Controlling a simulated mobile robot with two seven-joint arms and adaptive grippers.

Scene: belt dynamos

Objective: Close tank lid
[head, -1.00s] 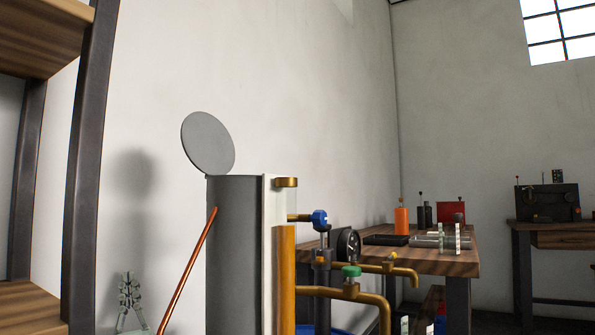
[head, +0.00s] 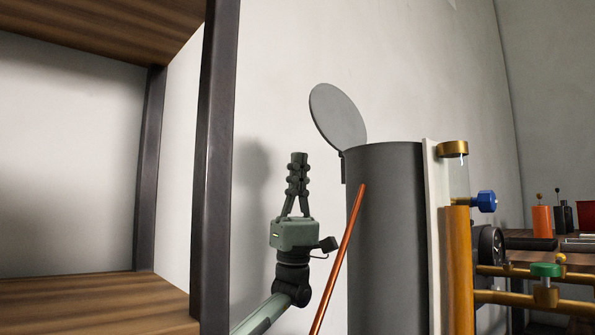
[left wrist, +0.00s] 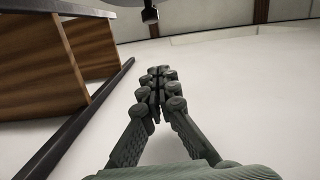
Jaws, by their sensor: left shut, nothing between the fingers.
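The tank (head: 386,235) is a tall dark grey cylinder right of centre in the head view. Its lid (head: 338,117) is a round grey disc standing open, tilted up from a hinge at the tank's upper left rim. My left gripper (head: 298,160) points upward, left of the tank and a little below the lid. It is shut with nothing in it and apart from the lid. In the left wrist view the fingers (left wrist: 158,78) are together, and a grey edge, likely the lid, with a dark bracket shows at the top. My right gripper is not in view.
A wooden shelf (head: 95,300) with a dark metal post (head: 215,170) stands at the left, close to my left arm. A copper rod (head: 340,255) slants beside the tank. Brass pipes (head: 510,297) with blue and green valves lie right of it, before a workbench (head: 530,240).

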